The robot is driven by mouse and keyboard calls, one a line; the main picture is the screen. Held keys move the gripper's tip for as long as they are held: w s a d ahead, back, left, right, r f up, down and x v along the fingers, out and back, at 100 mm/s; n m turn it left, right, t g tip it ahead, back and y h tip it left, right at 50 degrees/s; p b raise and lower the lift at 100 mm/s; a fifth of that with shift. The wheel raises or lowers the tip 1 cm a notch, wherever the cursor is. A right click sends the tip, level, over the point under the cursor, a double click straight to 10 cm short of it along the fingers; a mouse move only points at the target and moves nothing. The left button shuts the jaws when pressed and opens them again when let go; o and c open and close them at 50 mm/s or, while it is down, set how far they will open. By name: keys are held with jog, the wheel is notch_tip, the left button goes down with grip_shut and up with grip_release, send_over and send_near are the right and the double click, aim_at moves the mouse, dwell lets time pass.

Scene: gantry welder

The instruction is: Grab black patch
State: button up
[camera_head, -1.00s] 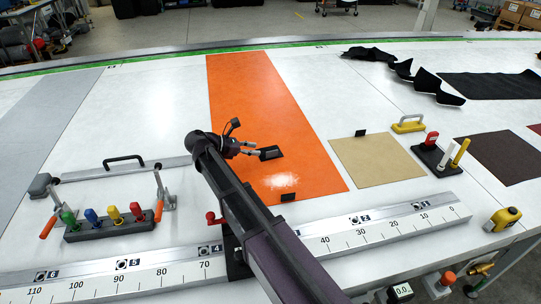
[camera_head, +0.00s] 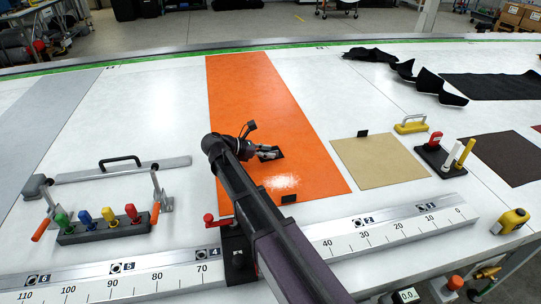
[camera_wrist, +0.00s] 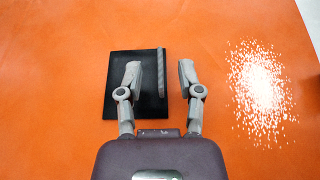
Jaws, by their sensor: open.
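The black patch (camera_wrist: 146,102) is a flat dark rectangle on the orange sheet (camera_wrist: 50,60), with a raised grey ridge (camera_wrist: 161,72) along its right side. My gripper (camera_wrist: 159,66) is open over it in the wrist view. The left finger is above the patch, and the right finger is just past its right edge over the orange. The ridge stands between the fingers, with nothing gripped. I cannot tell the height of the fingertips above the patch. In the head view the patch (camera_head: 277,152) is partly hidden by my gripper (camera_head: 266,152).
Small black tabs lie on the orange sheet's near edge (camera_head: 289,198) and the tan sheet's far edge (camera_head: 362,133). A ruler beam (camera_head: 390,225) crosses the front. A rack of coloured handles (camera_head: 105,230) stands left. A yellow handle (camera_head: 411,125) is at right.

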aim_at(276, 153)
jog(key=shift+b+x, duration=0.45)
jog(key=shift+x, duration=1.15)
grip_shut()
